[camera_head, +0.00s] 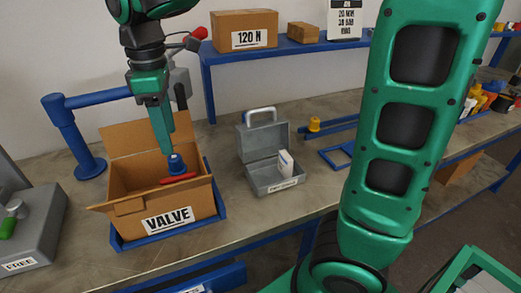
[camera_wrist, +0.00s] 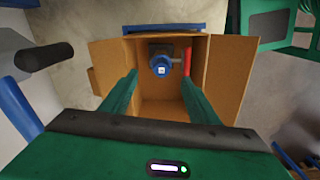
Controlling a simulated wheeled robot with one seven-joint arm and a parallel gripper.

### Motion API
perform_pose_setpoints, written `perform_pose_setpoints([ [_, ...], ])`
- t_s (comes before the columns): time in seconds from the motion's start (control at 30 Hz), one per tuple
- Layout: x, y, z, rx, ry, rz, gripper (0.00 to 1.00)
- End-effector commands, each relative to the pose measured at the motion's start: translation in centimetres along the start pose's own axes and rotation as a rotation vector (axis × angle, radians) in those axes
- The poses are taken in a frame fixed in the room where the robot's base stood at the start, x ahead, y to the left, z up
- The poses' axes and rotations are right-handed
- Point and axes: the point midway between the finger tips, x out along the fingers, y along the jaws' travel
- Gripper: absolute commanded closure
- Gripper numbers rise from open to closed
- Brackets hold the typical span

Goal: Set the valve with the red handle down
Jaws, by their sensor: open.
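The valve, with a blue cap (camera_head: 176,163) and a red handle (camera_head: 178,179), is inside an open cardboard box (camera_head: 129,207) labelled VALVE. In the wrist view the blue cap (camera_wrist: 160,66) faces the camera near one end of the box, with the red handle (camera_wrist: 187,62) along its right side. My gripper (camera_head: 165,150) points down over the box. In the wrist view its green fingers (camera_wrist: 160,84) are spread, with bare box floor between them. The valve shows beyond the fingertips; I cannot tell whether they touch it. The valve's underside is hidden.
An open grey case (camera_head: 270,180) holds a small white box (camera_head: 285,163). A grey FREE unit (camera_head: 35,235) stands left. Bare bench lies between box and case.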

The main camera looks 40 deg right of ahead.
Motion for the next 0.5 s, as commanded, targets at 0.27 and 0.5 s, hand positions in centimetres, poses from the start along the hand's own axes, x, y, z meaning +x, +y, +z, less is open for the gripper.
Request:
perform_pose_setpoints([
  [0.27, 0.8, 1.3, 6.5, 0.256, 0.002, -0.001, 0.45],
  [0.5, 3.6, 0.0, 20.0, 0.832, 0.004, -0.005, 0.45],
])
